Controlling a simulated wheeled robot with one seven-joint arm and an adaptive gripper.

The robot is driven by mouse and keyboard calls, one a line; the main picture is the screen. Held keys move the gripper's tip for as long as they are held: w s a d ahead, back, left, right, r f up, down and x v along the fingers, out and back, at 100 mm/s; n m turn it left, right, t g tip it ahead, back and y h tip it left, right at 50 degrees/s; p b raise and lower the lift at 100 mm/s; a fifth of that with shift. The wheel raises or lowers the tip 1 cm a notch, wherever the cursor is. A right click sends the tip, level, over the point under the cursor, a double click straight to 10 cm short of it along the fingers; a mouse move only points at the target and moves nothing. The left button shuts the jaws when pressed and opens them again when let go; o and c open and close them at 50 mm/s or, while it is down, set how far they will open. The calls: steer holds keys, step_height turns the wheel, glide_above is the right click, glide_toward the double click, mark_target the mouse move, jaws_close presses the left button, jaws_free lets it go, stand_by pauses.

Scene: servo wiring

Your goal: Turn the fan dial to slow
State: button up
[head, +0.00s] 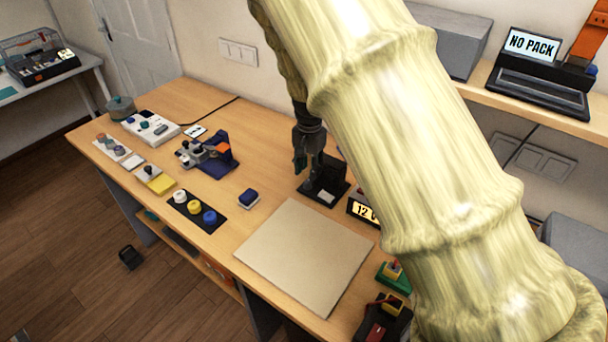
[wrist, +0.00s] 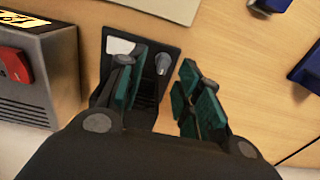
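A small black panel (wrist: 152,50) with a grey dial (wrist: 162,62) and a white label (wrist: 120,45) shows in the wrist view, beyond my fingers. It appears to be the black unit (head: 336,184) on the desk in the head view. My gripper (wrist: 157,82) is open, with its green-padded fingers apart and nothing held. The dial shows in the gap between the fingers, nearer the right one; I see no contact. In the head view my gripper (head: 307,162) hangs over the black unit and partly hides it. The dial's markings are too small to read.
A box with a lit display (head: 364,211) stands right of the unit; its red switch (wrist: 14,65) shows in the wrist view. A blue block (head: 248,198), a beige mat (head: 305,258) and a navy fixture (head: 218,152) lie nearby. My arm covers the desk's right side.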

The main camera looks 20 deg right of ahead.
mark_target(306, 181)
steer(key=shift+s+f+p, duration=0.35)
steer(key=shift+s+f, duration=0.2)
steer(key=shift+s, duration=0.2)
steer(key=w+f, duration=0.2)
steer(key=f, duration=0.1)
steer(key=w+f, duration=0.2)
steer(key=shift+f+p, duration=0.2)
steer(key=shift+p, duration=0.15)
steer(key=shift+s, duration=0.35)
steer(key=shift+s+r, duration=0.6)
steer(key=shift+s, duration=0.1)
steer(key=shift+s+r, duration=0.1)
steer(key=shift+c, duration=1.2)
steer(key=shift+w+f, duration=0.6)
steer(key=shift+w, duration=0.05)
jaws_close()
steer(key=shift+s+r, duration=0.1)
